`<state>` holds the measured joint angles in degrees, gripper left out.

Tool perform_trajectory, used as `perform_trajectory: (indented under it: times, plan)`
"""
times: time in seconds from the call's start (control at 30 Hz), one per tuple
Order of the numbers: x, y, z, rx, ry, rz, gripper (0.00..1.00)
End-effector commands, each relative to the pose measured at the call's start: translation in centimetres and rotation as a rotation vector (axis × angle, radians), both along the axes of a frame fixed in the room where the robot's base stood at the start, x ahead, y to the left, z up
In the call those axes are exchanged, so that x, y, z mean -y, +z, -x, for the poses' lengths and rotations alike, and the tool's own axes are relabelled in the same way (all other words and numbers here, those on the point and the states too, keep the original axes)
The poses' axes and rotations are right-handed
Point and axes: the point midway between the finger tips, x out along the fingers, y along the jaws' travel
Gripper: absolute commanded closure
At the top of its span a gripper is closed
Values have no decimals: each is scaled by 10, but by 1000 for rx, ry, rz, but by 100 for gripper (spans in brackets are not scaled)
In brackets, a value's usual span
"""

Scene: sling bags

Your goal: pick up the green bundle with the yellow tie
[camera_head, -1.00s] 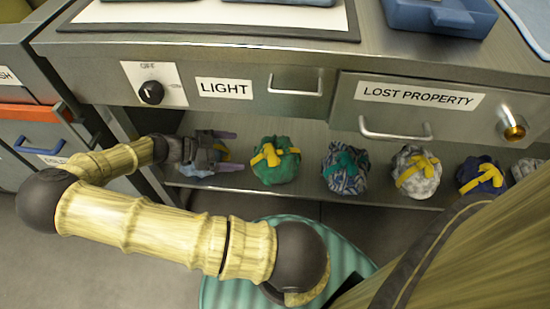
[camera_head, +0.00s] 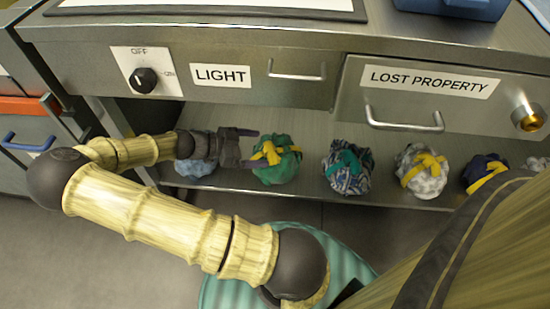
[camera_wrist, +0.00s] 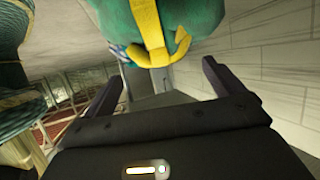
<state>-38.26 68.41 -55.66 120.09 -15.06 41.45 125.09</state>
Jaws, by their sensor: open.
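The green bundle (camera_head: 283,171) with its yellow tie (camera_head: 268,153) sits on the shelf under the drawers in the head view. In the wrist view the green bundle (camera_wrist: 195,15) fills the top middle, with the yellow tie (camera_wrist: 150,40) hanging toward me. My gripper (camera_head: 256,147) is at the bundle's left side, pointing right. Its jaws are open, one finger at the tie's far side and one at its near side. In the wrist view the fingers (camera_wrist: 160,82) stand apart with nothing between them. Whether they touch the bundle I cannot tell.
A blue bundle (camera_head: 192,168) lies partly hidden under my wrist. To the right stand a patterned bundle with a teal tie (camera_head: 348,170), a white one (camera_head: 422,173) and a navy one (camera_head: 483,173). The LIGHT drawer (camera_head: 230,75) and LOST PROPERTY drawer (camera_head: 430,95) overhang the shelf.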

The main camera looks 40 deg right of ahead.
Motion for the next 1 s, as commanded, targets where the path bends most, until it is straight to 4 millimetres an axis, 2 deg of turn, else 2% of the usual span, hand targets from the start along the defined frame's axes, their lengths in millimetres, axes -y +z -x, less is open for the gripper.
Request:
perform_trajectory:
  times: [0.1,0.37,0.9,1.0]
  plan:
    - [12,-11,5,2,-4,-1,6]
    - [34,-17,16,2,-3,-1,6]
    - [33,-16,15,2,5,-1,6]
    - [34,-16,16,2,2,-1,24]
